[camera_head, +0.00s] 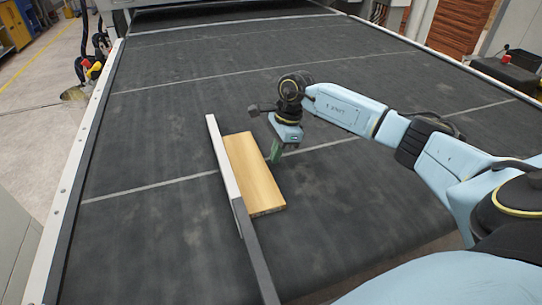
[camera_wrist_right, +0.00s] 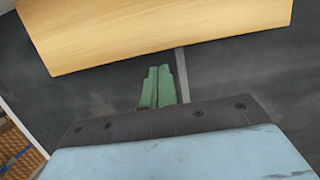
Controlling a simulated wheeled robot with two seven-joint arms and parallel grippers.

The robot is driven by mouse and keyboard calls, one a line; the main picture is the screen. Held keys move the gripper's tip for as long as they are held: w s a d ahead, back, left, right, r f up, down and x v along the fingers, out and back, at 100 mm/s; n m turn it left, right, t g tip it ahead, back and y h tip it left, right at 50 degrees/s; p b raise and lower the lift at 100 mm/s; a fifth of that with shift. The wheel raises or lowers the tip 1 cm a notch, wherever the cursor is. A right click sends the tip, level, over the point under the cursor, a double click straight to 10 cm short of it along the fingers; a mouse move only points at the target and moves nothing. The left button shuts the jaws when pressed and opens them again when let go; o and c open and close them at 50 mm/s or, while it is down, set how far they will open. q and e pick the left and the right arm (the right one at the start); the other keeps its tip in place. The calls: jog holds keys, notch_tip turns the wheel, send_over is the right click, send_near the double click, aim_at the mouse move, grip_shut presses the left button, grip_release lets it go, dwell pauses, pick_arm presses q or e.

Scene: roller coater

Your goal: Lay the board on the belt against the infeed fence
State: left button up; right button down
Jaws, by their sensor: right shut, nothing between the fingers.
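The board (camera_head: 253,176) is a light wooden plank lying flat on the dark belt (camera_head: 330,215). Its long left side lies along the pale infeed fence (camera_head: 224,162) and appears to touch it. In the right wrist view the board (camera_wrist_right: 160,28) fills the top, and the fence is out of view. My right gripper (camera_head: 276,157) is just right of the board, pointing down, apart from it. Its green fingers (camera_wrist_right: 157,88) are closed together with nothing between them. My left gripper is not in view.
The belt is broad and clear around the board, with thin pale lines across it. A pale side rail (camera_head: 75,185) edges it at the left. A dark bar (camera_head: 257,258) runs from the fence toward the front. Stacked brown boards (camera_head: 462,24) stand beyond the right edge.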

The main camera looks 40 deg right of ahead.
jog(key=shift+s+d, duration=0.2)
jog(key=shift+d, duration=0.45)
jog(key=shift+s+d, duration=0.2)
jog(key=shift+d, duration=0.4)
jog(key=v, duration=1)
